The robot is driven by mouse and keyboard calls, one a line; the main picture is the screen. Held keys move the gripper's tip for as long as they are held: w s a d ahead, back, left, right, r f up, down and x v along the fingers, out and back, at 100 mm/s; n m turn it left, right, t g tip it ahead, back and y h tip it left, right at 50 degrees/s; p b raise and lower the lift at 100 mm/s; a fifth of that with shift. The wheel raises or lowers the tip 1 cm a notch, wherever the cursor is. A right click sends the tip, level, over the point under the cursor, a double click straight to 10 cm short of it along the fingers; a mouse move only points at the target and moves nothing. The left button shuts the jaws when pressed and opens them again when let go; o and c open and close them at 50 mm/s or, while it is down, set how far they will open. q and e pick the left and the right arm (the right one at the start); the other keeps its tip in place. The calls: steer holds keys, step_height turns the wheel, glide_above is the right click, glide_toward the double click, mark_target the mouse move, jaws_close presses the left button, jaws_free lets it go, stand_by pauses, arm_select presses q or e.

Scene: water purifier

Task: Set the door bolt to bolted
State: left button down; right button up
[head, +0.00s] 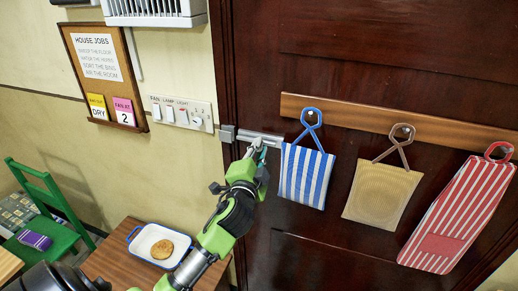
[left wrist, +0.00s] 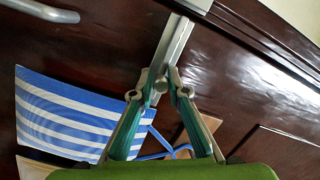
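The door bolt (head: 270,138) is a pale metal bar lying across the left edge of the dark red-brown door (head: 330,260). A small metal keeper (head: 228,133) sits on the door frame at its left end. In the left wrist view the bolt (left wrist: 176,42) runs up from a small round knob (left wrist: 161,85). My left gripper (head: 259,146), green and grey, is at the bolt; its fingertips (left wrist: 162,77) close in on both sides of the knob. The fingers partly hide the bolt, and I cannot tell whether its tip is inside the keeper. My right gripper is not in view.
A blue-striped bag (head: 305,178) hangs just right of my left gripper. A tan bag (head: 381,194) and a red-striped bag (head: 460,215) hang farther right on a wooden rail (head: 360,118). Wall switches (head: 182,113) are left of the frame. A tray (head: 143,243) stands on a table below.

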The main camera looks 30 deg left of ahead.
mark_target(247, 140)
arm_select(q)
steer(key=shift+s+a+r+p, duration=0.1)
steer(key=shift+s+a+p, duration=0.15)
steer(key=shift+a, duration=0.85)
steer(key=shift+s+a+p, duration=0.1)
steer(key=shift+s+a, duration=0.15)
steer(key=shift+a, duration=0.8)
steer(key=c, duration=2)
jaws_free()
steer(key=shift+a, duration=0.1)
steer(key=shift+s+d, duration=0.2)
steer(key=shift+s, duration=0.05)
steer(key=v, duration=1.1)
steer(key=shift+s+a, duration=0.1)
steer(key=shift+s, duration=0.2)
